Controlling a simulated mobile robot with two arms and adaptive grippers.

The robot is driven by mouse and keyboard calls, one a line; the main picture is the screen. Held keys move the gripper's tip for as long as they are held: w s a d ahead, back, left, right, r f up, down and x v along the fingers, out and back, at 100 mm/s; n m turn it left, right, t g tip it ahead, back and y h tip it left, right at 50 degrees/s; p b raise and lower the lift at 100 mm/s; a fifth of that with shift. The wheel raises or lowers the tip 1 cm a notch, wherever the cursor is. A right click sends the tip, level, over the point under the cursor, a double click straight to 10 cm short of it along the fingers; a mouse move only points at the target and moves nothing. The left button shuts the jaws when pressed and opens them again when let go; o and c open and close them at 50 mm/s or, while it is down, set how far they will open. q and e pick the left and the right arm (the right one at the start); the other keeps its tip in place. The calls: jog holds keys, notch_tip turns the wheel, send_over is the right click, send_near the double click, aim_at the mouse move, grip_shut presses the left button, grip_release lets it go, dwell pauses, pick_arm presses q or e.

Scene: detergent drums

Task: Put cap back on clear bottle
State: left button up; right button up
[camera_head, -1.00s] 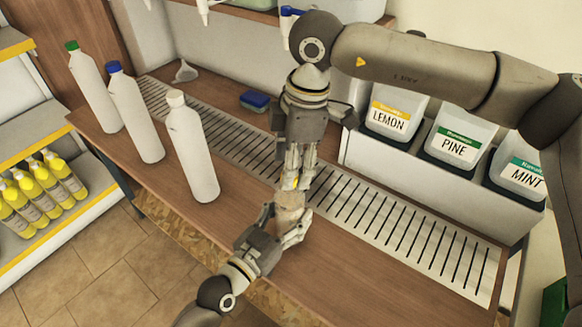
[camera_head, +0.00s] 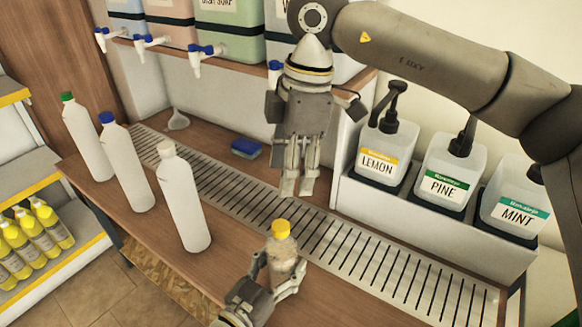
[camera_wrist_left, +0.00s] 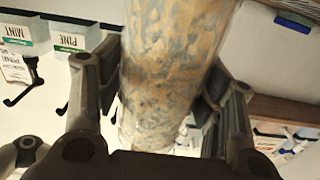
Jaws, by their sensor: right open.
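The clear bottle (camera_head: 283,256) stands upright at the counter's front, with a yellow cap (camera_head: 281,228) sitting on its top. Whether the cap is screwed tight cannot be seen. My left gripper (camera_head: 279,277) is shut around the bottle's body. In the left wrist view the bottle (camera_wrist_left: 172,70) fills the middle between the two fingers of the left gripper (camera_wrist_left: 165,95), and its cap is out of view. My right gripper (camera_head: 297,190) hangs fingers-down above and behind the cap. It is open, empty and apart from the cap.
White bottles with green (camera_head: 88,138), blue (camera_head: 127,165) and white (camera_head: 183,200) caps stand to the left. Lemon, pine and mint pump jugs (camera_head: 440,180) sit in a white rack at right. A slotted drain (camera_head: 350,250) crosses the counter. A blue sponge (camera_head: 246,148) lies behind.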

pick_arm(q)
jog(key=o, duration=0.3)
jog(key=v, duration=1.2)
